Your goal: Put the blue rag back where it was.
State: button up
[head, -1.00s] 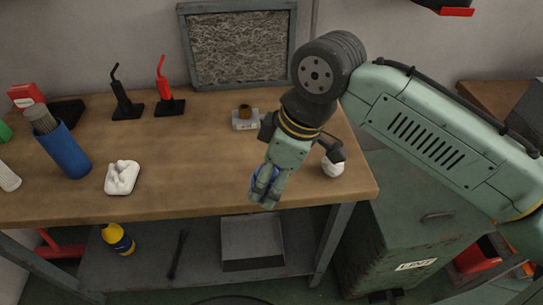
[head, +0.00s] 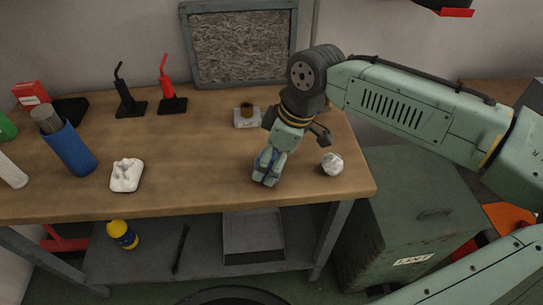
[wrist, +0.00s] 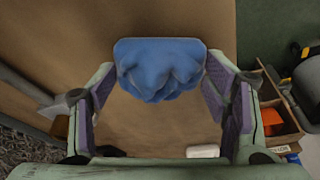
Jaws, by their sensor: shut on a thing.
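The blue rag (wrist: 160,68) is a crumpled bundle between the two fingers of my gripper (wrist: 160,90) in the wrist view. My gripper is shut on it. I cannot tell whether the rag touches the bench top.
A white crumpled rag (head: 127,175) lies left on the bench and a white crumpled ball (head: 332,164) lies right of my gripper. A small block with a brown top (head: 247,117) stands behind. A blue canister (head: 69,150) stands far left. The bench between is clear.

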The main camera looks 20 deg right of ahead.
jog(key=shift+f, duration=0.15)
jog(key=o, duration=1)
jog(key=v, duration=1.2)
jog(key=shift+s, duration=0.1)
